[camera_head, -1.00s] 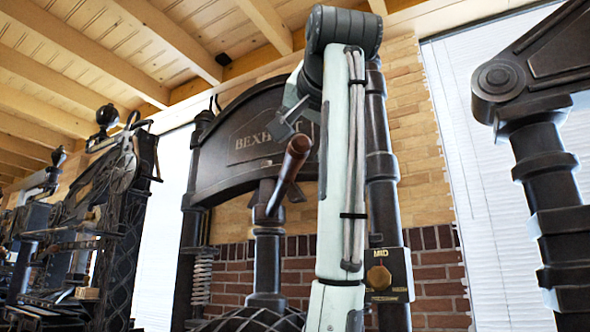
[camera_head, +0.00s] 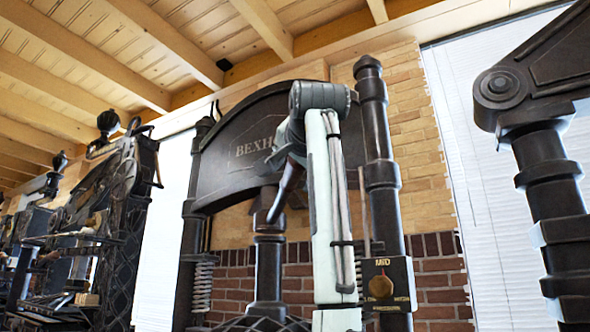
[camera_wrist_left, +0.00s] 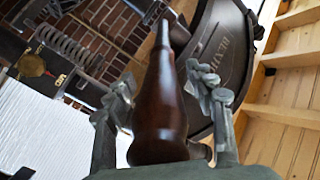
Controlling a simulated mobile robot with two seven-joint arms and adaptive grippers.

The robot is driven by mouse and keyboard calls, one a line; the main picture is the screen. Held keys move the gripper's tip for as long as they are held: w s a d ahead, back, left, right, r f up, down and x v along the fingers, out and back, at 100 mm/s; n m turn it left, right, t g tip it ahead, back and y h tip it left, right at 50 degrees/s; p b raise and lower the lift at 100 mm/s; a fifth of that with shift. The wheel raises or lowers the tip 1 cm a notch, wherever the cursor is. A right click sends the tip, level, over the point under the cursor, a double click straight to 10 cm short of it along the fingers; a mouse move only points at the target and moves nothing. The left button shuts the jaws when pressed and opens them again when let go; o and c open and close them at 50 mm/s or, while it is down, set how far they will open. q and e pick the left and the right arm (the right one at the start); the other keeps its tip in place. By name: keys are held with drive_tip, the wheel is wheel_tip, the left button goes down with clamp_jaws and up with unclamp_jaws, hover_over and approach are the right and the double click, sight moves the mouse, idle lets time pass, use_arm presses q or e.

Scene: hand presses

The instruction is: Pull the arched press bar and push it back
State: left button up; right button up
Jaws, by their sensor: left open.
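The press bar (camera_head: 284,192) is a dark lever with a brown wooden grip, rising at a tilt from the press column below the curved black head lettered "BEXH…". Its upper end is hidden behind my left gripper (camera_head: 280,158) in the head view. In the left wrist view, the wooden grip (camera_wrist_left: 158,110) stands between the two fingers of my left gripper (camera_wrist_left: 165,85). The fingers are open, one on each side of the grip; I cannot tell whether either touches it. My right gripper is not in view.
The press head (camera_head: 228,150) arches behind my left arm, between two dark pillars (camera_head: 382,170). Other presses stand at the left (camera_head: 120,210) and right (camera_head: 545,150).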

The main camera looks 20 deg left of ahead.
use_arm(q)
drive_tip(key=shift+c, duration=0.6)
clamp_jaws()
drive_tip(key=shift+a, duration=0.1)
